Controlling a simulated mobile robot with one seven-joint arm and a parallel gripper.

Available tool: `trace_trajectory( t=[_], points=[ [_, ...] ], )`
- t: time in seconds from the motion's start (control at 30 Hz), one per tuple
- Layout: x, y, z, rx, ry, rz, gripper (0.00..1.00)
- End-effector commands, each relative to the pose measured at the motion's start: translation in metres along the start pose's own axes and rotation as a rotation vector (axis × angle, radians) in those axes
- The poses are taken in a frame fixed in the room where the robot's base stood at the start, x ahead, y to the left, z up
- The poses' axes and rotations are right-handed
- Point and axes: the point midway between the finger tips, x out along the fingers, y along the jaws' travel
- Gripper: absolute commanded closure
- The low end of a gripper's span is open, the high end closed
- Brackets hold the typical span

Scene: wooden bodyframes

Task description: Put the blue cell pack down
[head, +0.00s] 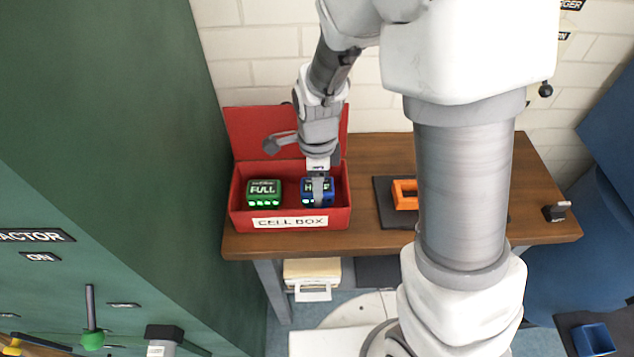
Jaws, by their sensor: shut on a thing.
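The blue cell pack (326,200) is inside the red cell box (291,216), in its right half. My gripper (317,190) points down into the box and is shut on the blue pack. I cannot tell whether the pack touches the box floor. A green cell pack (264,192) marked "FULL" sits to its left in the same box, with a small gap between them. The box lid stands open at the back.
The box stands on the left end of a wooden table (375,237). An orange frame-shaped thing (403,195) lies on a dark mat to the right, partly hidden by my arm. A tall green cabinet (130,150) stands close on the left.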

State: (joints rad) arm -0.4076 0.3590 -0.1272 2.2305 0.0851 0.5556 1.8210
Motion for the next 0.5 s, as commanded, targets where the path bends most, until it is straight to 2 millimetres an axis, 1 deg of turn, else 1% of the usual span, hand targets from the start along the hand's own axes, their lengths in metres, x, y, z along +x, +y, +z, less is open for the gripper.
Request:
trace_trajectory(
  t=[0.2, 0.23, 0.37, 0.5],
  points=[
    [0.0044, 0.0000, 0.0001, -0.001, 0.000, 0.000, 1.00],
    [0.0032, 0.0001, 0.0001, -0.001, 0.000, 0.000, 0.35],
    [0.0028, 0.0001, 0.0000, 0.000, 0.000, 0.000, 0.12],
    [0.0028, 0.0001, 0.0000, 0.000, 0.000, 0.000, 0.11]
  ],
)
